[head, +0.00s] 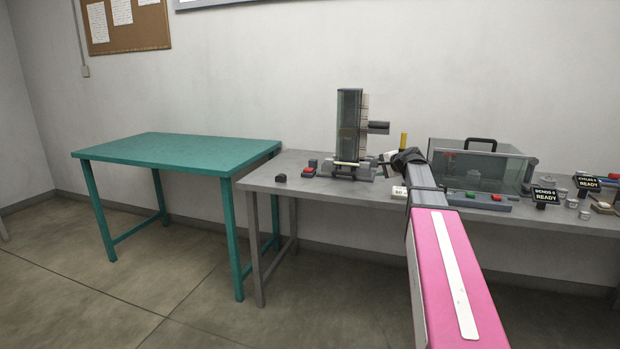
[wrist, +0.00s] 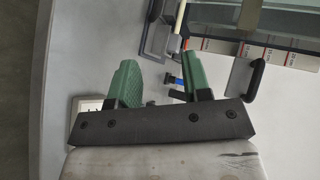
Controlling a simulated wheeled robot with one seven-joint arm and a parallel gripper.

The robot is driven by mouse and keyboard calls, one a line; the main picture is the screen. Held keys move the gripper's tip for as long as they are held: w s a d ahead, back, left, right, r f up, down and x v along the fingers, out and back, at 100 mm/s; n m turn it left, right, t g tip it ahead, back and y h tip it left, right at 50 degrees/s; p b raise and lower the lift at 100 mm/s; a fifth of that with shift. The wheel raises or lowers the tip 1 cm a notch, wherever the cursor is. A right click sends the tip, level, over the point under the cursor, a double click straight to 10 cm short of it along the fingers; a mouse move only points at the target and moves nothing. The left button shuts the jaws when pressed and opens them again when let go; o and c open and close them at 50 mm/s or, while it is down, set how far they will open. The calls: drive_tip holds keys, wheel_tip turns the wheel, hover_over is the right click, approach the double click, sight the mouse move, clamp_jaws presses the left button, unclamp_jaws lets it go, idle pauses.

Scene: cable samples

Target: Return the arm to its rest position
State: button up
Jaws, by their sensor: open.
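My arm, with a pink link, reaches from the lower right of the head view out over the grey bench (head: 345,192). My gripper (head: 388,160) is small there, close to the right side of a tall glass-fronted test device (head: 349,125). In the wrist view my gripper (wrist: 157,75) shows two green fingers standing well apart, with nothing clearly held between them. A small blue and black part (wrist: 174,81) shows beyond the fingers, near the right one; I cannot tell whether it touches. The arm hides part of the bench.
A clear box with a black handle (head: 481,142) stands right of the arm. Two black READY signs (head: 545,194) and small dishes are farther right. A yellow post (head: 403,141) stands close behind my gripper. The teal table (head: 180,151) at left is bare.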

drive_tip(key=s+a+f+n+g+h, duration=0.1)
drive_tip(key=s+a+f+n+g, duration=0.25)
drive_tip(key=s+f, duration=0.7)
drive_tip(key=s+a+f+n+g+h, duration=0.3)
drive_tip(key=s+f, duration=0.4)
drive_tip(key=f, duration=0.7)
drive_tip(key=s+a+f+n+g+h, duration=0.1)
drive_tip(key=s+f+n+g, duration=0.1)
drive_tip(key=s+f, duration=0.4)
drive_tip(key=s+a+f+n+g+h, duration=0.1)
drive_tip(key=s+f, duration=0.4)
drive_tip(key=s, duration=0.6)
drive_tip(key=shift+s+f+n+g+h, duration=0.3)
drive_tip(key=shift+f+n+g, duration=0.1)
drive_tip(key=shift+n+g, duration=0.45)
